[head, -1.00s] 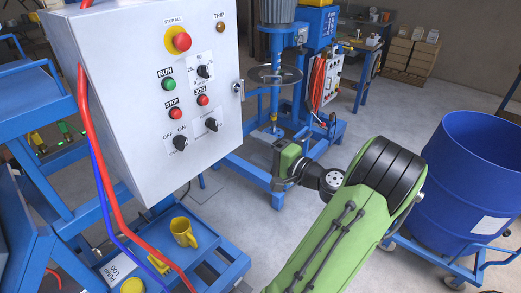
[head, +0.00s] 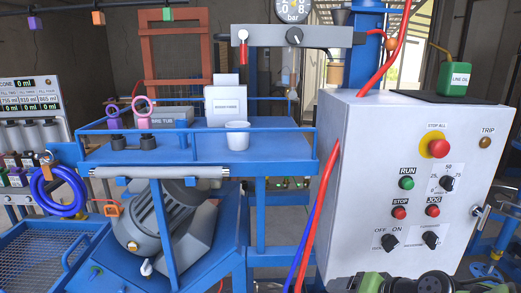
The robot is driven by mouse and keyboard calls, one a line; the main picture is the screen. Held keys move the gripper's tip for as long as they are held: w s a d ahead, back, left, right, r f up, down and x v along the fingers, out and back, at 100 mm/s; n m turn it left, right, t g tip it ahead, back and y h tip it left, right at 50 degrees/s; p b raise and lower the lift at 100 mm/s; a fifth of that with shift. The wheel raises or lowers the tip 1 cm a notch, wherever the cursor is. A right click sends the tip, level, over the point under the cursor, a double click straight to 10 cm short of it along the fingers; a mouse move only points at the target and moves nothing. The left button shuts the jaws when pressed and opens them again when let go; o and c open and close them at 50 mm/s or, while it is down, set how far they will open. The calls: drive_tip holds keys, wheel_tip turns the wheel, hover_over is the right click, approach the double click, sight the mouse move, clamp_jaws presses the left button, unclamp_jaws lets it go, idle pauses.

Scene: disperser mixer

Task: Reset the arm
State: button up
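A small part of my green and black arm (head: 372,284) shows at the bottom edge of the head view, in front of the lower part of the control box. The rest of the arm is below the frame. My gripper's fingers do not show, so nothing can be said of what they hold.
The white control box (head: 345,190) with buttons and knobs stands close at right, with red and blue hoses (head: 318,210) along its left side. A blue shelf (head: 180,150) carries a white cup (head: 237,136). A grey motor (head: 165,222) sits below it.

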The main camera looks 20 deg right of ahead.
drive_tip(key=s+a+r+n+g+h, duration=0.25)
drive_tip(key=s+a+n, duration=0.35)
drive_tip(key=a, duration=0.6)
drive_tip(key=s+a+r+n, duration=0.1)
drive_tip(key=s+n, duration=0.1)
drive_tip(key=s, duration=0.6)
drive_tip(key=shift+s+a+r+n+h, duration=0.25)
drive_tip(key=shift+s+a+n+h, duration=0.05)
drive_tip(key=shift+s+a+h, duration=0.1)
drive_tip(key=shift+g, duration=0.25)
